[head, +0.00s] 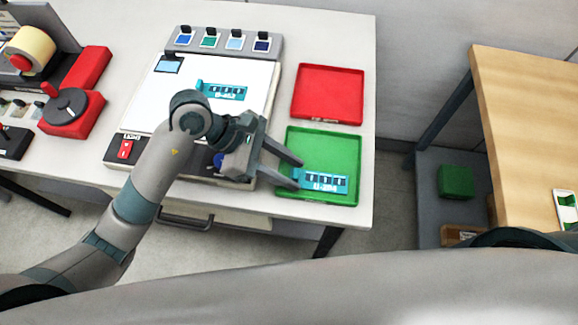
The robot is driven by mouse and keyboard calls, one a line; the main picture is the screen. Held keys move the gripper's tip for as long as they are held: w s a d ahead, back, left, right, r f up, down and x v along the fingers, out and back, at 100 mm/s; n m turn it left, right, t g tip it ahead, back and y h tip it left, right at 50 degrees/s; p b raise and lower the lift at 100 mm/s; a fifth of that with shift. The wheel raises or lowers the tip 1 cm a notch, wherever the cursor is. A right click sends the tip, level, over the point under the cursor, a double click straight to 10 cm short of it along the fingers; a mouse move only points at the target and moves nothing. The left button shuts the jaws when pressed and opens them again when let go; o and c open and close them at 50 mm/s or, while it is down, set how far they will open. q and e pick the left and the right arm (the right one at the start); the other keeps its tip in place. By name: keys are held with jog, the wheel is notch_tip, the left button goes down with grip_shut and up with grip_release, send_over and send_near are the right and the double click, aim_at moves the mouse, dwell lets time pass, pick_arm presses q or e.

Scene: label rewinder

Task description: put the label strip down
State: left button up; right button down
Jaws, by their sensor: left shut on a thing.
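My left gripper (298,175) reaches in from the left and is shut on a teal label strip (326,182) with dark printed boxes and a white text band. The fingers hold the strip by its left end. The strip is over the near part of the green tray (327,145); whether it touches the tray floor I cannot tell. Another teal label strip (224,91) lies on the white panel (250,75) to the left, partly behind my arm. My right gripper is out of view.
A red tray (328,92) lies behind the green one. A row of colour swatches (222,41) stands at the back of the panel. A red and black machine (72,112) with a label roll (30,50) is at far left. A wooden table (520,110) stands right, across a gap.

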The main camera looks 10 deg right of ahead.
pick_arm(q)
jog(key=shift+f, duration=0.1)
jog(key=o, duration=0.7)
jog(key=shift+c, duration=0.2)
jog(key=shift+o, duration=0.4)
jog(key=shift+r, duration=0.25)
jog(key=shift+w+a+r, duration=0.1)
jog(key=shift+a+r, duration=0.05)
jog(key=shift+a, duration=0.15)
jog(key=b+v, duration=0.3)
jog(key=v, duration=0.7)
jog(key=shift+w+a+r, duration=0.1)
jog(key=shift+a+r, duration=0.25)
jog(key=shift+r, duration=0.1)
